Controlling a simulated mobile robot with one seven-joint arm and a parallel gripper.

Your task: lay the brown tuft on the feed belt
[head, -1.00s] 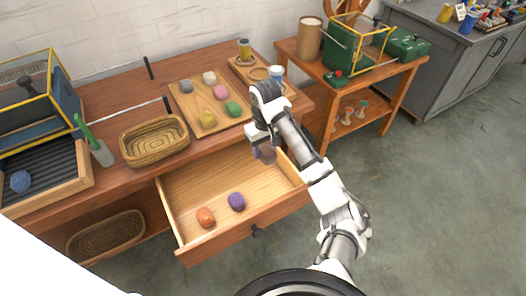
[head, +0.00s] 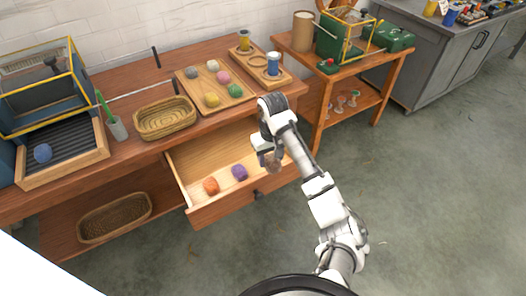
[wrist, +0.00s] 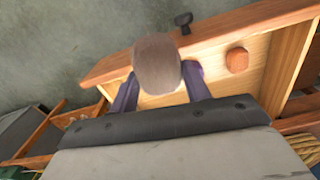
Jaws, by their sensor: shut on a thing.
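The brown tuft (wrist: 157,62) is held between the two fingers of my gripper (wrist: 160,88) in the wrist view. In the head view my gripper (head: 270,160) is above the right part of the open drawer, with the tuft mostly hidden by it. The feed belt (head: 78,138) is the dark ridged surface in a wooden frame at the far left of the bench. A blue tuft (head: 42,153) lies on its left part. My gripper is well to the right of the belt.
The open drawer (head: 217,206) holds an orange tuft (head: 211,186) and a purple tuft (head: 239,172). A wicker basket (head: 164,118), a green-handled tool in a cup (head: 117,127) and a wooden tray (head: 238,98) with several tufts stand on the bench between belt and gripper.

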